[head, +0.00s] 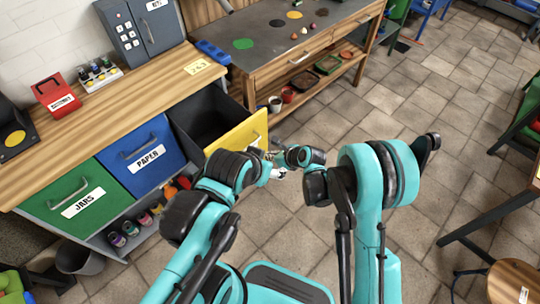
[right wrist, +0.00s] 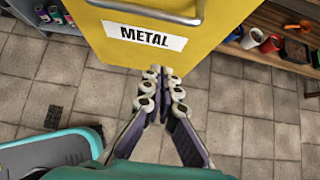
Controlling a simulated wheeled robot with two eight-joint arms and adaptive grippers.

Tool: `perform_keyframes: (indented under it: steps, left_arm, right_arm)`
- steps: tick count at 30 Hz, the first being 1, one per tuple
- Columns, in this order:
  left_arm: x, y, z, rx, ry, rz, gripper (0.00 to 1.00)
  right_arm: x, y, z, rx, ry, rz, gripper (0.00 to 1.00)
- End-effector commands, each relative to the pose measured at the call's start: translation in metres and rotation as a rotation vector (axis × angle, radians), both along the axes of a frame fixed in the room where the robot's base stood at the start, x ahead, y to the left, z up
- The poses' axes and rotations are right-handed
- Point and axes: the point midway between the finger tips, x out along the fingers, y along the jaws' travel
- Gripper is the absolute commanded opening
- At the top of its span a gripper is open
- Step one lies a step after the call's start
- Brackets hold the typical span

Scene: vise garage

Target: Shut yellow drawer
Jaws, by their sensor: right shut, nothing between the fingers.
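The yellow drawer (head: 240,136) stands open at the right end of the wooden workbench, its dark inside showing from above. In the right wrist view its yellow front (right wrist: 230,45) carries a METAL label (right wrist: 145,36), with a grey handle (right wrist: 150,12) above the label. My right gripper (head: 272,157) is just outside the drawer front in the head view, partly hidden among arm links. In the right wrist view the gripper (right wrist: 158,76) is shut and empty, its tips at the lower edge of the front. I cannot tell whether they touch it. My left gripper does not show clearly.
The blue PAPER drawer (head: 143,157) and green JARS drawer (head: 72,200) are closed to the left. A second bench (head: 300,65) with a lower shelf of pots stands behind. Tiled floor (head: 440,90) is open to the right. A stool (head: 513,280) stands at lower right.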

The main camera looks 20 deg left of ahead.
Motion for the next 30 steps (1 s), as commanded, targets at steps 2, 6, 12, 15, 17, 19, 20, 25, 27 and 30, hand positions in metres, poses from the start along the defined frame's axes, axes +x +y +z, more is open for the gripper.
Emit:
perform_keyframes:
  steps: [2,6,12,15,17,19,20,25,27,30]
  left_arm:
    - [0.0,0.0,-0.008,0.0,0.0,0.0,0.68]
    - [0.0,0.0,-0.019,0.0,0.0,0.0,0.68]
    - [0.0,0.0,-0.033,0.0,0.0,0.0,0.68]
    - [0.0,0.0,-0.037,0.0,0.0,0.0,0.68]
    - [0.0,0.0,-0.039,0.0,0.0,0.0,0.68]
    - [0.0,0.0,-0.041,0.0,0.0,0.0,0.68]
    - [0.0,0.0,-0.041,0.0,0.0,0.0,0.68]
    - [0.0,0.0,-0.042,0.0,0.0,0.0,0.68]
    - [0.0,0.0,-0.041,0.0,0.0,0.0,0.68]
    - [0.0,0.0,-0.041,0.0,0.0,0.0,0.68]
  right_arm:
    - [0.004,0.011,-0.015,-0.002,-0.002,0.004,0.0]
    - [0.012,0.031,-0.037,-0.001,0.0,0.004,0.0]
    - [0.024,0.059,-0.061,-0.001,-0.003,0.003,0.0]
    - [0.029,0.073,-0.059,-0.001,-0.002,0.004,0.0]
    - [0.032,0.078,-0.059,-0.002,-0.002,0.002,0.0]
    - [0.035,0.084,-0.058,-0.002,-0.002,0.003,0.0]
    - [0.035,0.085,-0.058,-0.002,-0.002,0.003,0.0]
    - [0.037,0.089,-0.057,-0.002,-0.003,0.002,0.0]
    - [0.037,0.089,-0.056,-0.002,-0.003,0.002,0.0]
    - [0.037,0.089,-0.056,-0.002,-0.003,0.002,0.0]
